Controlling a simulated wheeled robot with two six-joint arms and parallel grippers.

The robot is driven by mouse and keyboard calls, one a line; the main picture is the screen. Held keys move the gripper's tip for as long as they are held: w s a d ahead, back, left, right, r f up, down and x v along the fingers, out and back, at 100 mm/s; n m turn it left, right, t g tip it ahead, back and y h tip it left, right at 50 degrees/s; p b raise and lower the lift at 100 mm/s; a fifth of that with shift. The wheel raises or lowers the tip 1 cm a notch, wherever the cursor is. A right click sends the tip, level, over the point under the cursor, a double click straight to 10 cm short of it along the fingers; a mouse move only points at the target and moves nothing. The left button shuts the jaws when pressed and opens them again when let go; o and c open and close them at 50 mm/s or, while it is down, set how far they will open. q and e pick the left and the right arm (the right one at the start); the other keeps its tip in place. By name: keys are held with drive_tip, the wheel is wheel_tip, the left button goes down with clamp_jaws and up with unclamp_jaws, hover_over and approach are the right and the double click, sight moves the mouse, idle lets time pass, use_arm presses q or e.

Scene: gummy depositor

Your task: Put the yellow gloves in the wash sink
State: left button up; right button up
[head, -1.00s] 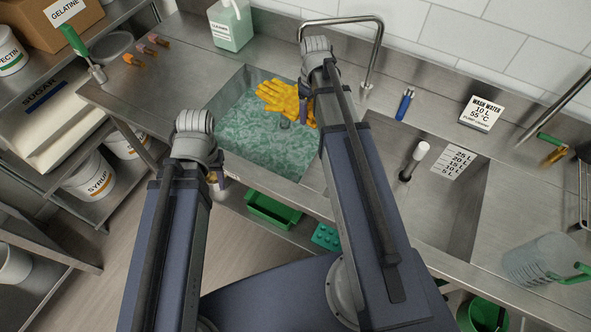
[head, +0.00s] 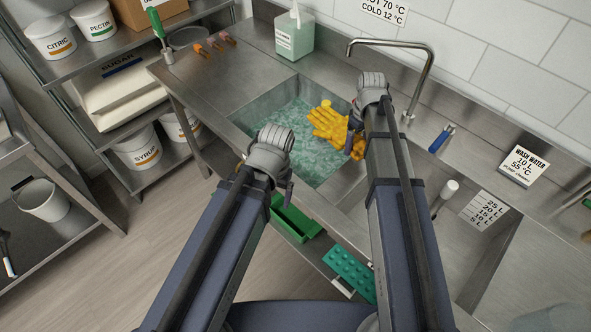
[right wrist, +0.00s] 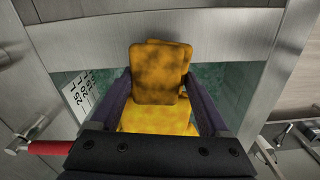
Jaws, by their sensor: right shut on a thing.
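The yellow gloves (head: 327,122) are over the right part of the left sink basin (head: 262,107), which holds foamy teal water. My right gripper (head: 355,126) is shut on the gloves. In the right wrist view the gloves (right wrist: 155,75) sit between the two dark fingers (right wrist: 162,100), with teal water on either side. I cannot tell whether the gloves touch the water. My left gripper (head: 284,190) hangs in front of the sink's front edge, mostly hidden by its own wrist, and its jaws do not show clearly.
A tap (head: 425,75) stands behind the sink. The right basin (head: 440,245) has a level label (head: 484,212) and a white-handled item (head: 447,192). A cleaner bottle (head: 294,37) and a wash-water card (head: 523,166) stand at the back. Green trays (head: 296,222) lie below.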

use_arm(q)
drive_tip(key=shift+o, duration=0.4)
wheel_tip(320, 180, down, 4)
drive_tip(key=b, duration=0.3)
drive_tip(key=shift+f, duration=0.1)
use_arm(e)
drive_tip(key=shift+n, duration=0.5)
drive_tip(key=w+a+f, duration=0.1)
drive_tip(key=a, duration=0.1)
drive_tip(key=w+a+f, duration=0.1)
drive_tip(key=a, duration=0.2)
drive_tip(key=w+a+f, duration=0.1)
drive_tip(key=a+f, duration=0.1)
drive_tip(key=a, duration=0.1)
drive_tip(key=shift+w+a, duration=0.1)
drive_tip(key=shift+w, duration=0.05)
use_arm(q)
wheel_tip(320, 180, down, 8)
drive_tip(key=b, duration=0.8)
drive_tip(key=shift+f, duration=0.15)
use_arm(e)
hover_over(305, 179)
wheel_tip(305, 179, down, 8)
drive_tip(key=shift+f+n, duration=0.25)
drive_tip(key=shift+n, duration=0.15)
use_arm(q)
drive_tip(key=shift+f+b, duration=0.1)
drive_tip(key=shift+b, duration=0.2)
use_arm(e)
drive_tip(key=shift+f, duration=0.1)
